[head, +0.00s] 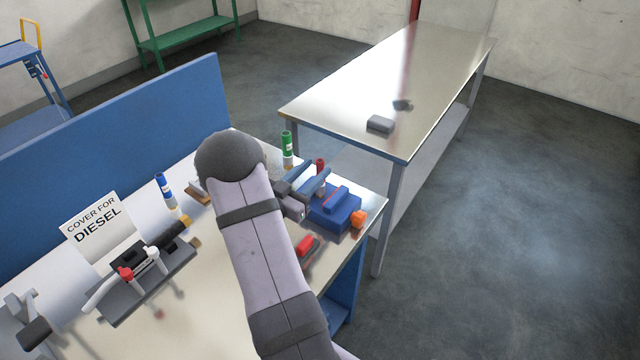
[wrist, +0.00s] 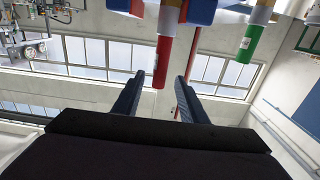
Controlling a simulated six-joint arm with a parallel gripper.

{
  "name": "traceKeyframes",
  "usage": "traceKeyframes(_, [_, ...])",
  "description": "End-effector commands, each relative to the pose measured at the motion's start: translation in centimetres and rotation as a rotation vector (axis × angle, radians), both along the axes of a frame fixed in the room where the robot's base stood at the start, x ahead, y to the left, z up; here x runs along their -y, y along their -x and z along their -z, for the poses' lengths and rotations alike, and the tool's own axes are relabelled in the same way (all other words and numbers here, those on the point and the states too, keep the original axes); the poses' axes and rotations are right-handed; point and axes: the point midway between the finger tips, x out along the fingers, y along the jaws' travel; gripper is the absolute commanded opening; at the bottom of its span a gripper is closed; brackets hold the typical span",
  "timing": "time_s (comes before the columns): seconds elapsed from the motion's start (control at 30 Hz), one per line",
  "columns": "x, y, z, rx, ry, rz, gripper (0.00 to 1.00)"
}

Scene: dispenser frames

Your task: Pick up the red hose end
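The red hose end (head: 320,165) is a small red cylinder standing on the workbench, just beyond my fingers in the head view. In the wrist view the red hose end (wrist: 163,52) has a tan part at its top edge, and its red tip lies between my two fingers. My gripper (head: 309,177) is open, and it also shows in the wrist view (wrist: 160,78) with a gap on both sides of the red cylinder. I cannot tell how deep the cylinder sits between the fingers. My arm hides part of the bench.
A green labelled cylinder (head: 287,146) stands close by on the left, and a blue one (head: 164,188) farther left. A blue box (head: 334,210) and an orange piece (head: 358,218) lie right of my gripper. A metal table (head: 400,75) stands behind.

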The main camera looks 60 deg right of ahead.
Motion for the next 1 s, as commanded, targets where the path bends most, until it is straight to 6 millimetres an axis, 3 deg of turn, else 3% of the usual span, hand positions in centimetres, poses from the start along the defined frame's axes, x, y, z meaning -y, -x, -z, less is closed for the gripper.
traceKeyframes(0.2, [1.7, 0.1, -0.1, -0.001, -0.003, 0.001, 0.39])
traceKeyframes(0.47, [2.4, 0.0, -0.2, 0.000, -0.003, -0.001, 0.39])
traceKeyframes(0.8, [6.2, 0.2, -0.3, 0.000, -0.004, 0.001, 0.39])
traceKeyframes(1.0, [7.1, 0.1, -0.1, 0.000, -0.003, -0.002, 0.39])
